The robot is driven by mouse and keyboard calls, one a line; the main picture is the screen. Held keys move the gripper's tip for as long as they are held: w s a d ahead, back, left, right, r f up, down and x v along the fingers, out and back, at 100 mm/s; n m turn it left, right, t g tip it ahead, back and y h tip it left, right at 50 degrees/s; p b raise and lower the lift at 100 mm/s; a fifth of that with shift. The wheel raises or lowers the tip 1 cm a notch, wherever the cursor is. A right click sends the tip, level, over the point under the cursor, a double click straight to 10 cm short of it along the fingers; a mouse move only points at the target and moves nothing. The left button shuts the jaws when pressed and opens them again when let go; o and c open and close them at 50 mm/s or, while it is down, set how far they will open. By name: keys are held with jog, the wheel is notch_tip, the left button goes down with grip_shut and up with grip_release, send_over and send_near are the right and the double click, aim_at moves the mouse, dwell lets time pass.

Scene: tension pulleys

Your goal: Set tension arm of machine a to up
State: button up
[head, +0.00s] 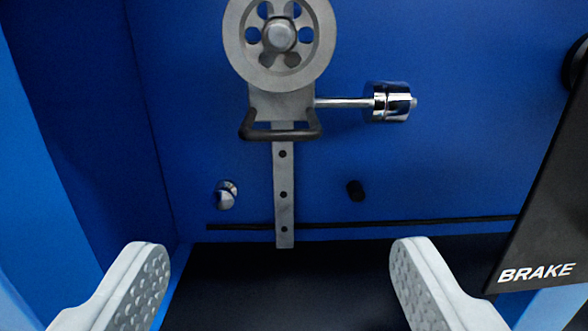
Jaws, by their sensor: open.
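The tension arm assembly is at the top centre of the head view, against a blue back wall. It has a grey pulley wheel (236,45), a grey bracket with a black handle (281,134), and a chrome weight (389,102) on a rod to the right. A vertical grey strip with holes (284,210) runs down below the handle. My gripper (278,262) is open and empty, with its two pale fingers wide apart, lower in the picture than the handle and not touching it. No label for machine a is visible.
A black panel marked BRAKE (540,230) stands at the right. A blue side wall (75,120) closes the left. Space between the fingers is clear.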

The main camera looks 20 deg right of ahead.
aim_at(283, 138)
jog(key=x, duration=1.7)
jog(key=shift+w+f, duration=0.15)
jog(key=c, duration=1.1)
jog(key=shift+r, duration=0.35)
notch_tip(283, 138, up, 19)
jog(key=shift+d+r, duration=0.1)
jog(key=shift+d, duration=0.05)
jog(key=o, duration=1.1)
jog(key=shift+d, duration=0.15)
